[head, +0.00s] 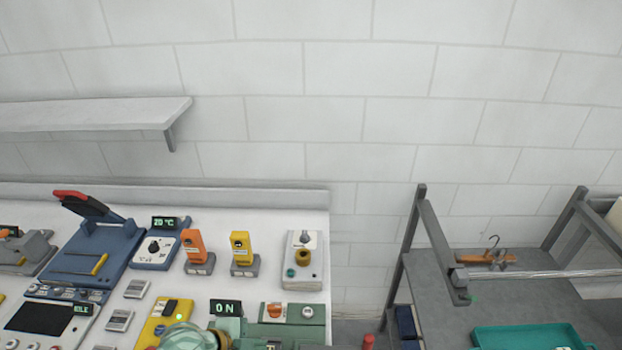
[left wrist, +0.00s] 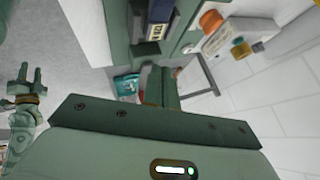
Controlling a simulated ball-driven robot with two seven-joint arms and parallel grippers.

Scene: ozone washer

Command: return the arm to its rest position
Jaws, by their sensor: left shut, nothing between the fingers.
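My left gripper (left wrist: 160,88) is in the middle of the left wrist view, its green fingers shut together with nothing between them. It is close to a green machine body with a dark opening. My right gripper (left wrist: 29,82) stands at the left edge of the left wrist view, with two fingers apart and nothing seen between them. In the head view, a pale green rounded part of my arm shows at the bottom edge, in front of the bench devices. The rest of both arms is out of the head view.
A white bench (head: 270,212) carries a blue press (head: 95,252), a temperature box (head: 155,252), orange (head: 194,246) and yellow (head: 241,247) switches and an "ON" display (head: 226,308). A shelf (head: 90,115) hangs above. A grey table (head: 515,300) with a teal tray (head: 480,337) stands right.

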